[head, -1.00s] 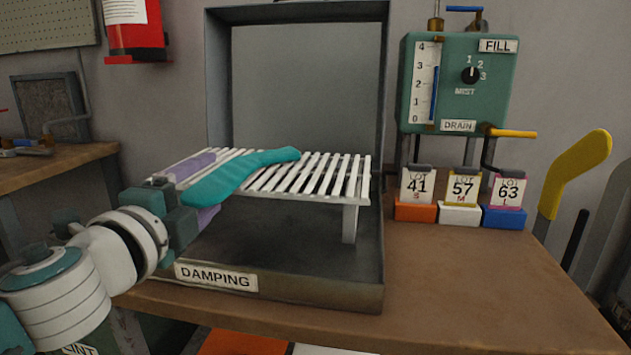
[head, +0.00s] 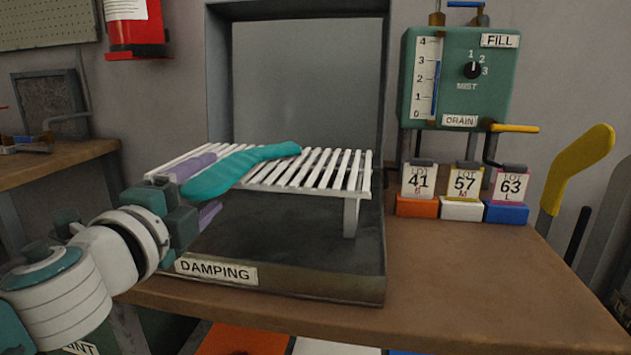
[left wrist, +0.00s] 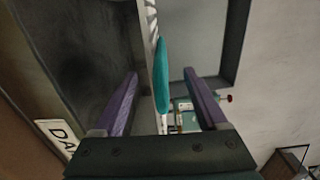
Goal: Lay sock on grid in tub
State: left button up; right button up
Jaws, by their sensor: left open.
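The teal sock (head: 240,170) lies on the white slatted grid (head: 335,175), its near left end over the grid's front edge. The grid stands raised inside the dark damping tub (head: 320,285). My left gripper (head: 214,183) is open at the grid's left front, one purple finger above and one below the sock's near end. In the left wrist view the sock (left wrist: 162,75) shows edge-on between the two spread fingers of my left gripper (left wrist: 163,75), with gaps on both sides. My right gripper is out of view.
A raised frame (head: 218,75) stands behind the grid. The green control box (head: 455,80) and its pipes are at right. Lot cards stand on orange (head: 416,208), white (head: 460,212) and blue (head: 506,213) blocks. The bench's right front (head: 470,280) is clear.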

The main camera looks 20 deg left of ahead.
pick_arm(q)
jog(key=shift+f, duration=0.1)
dwell(0.3)
jog(key=shift+v, duration=4)
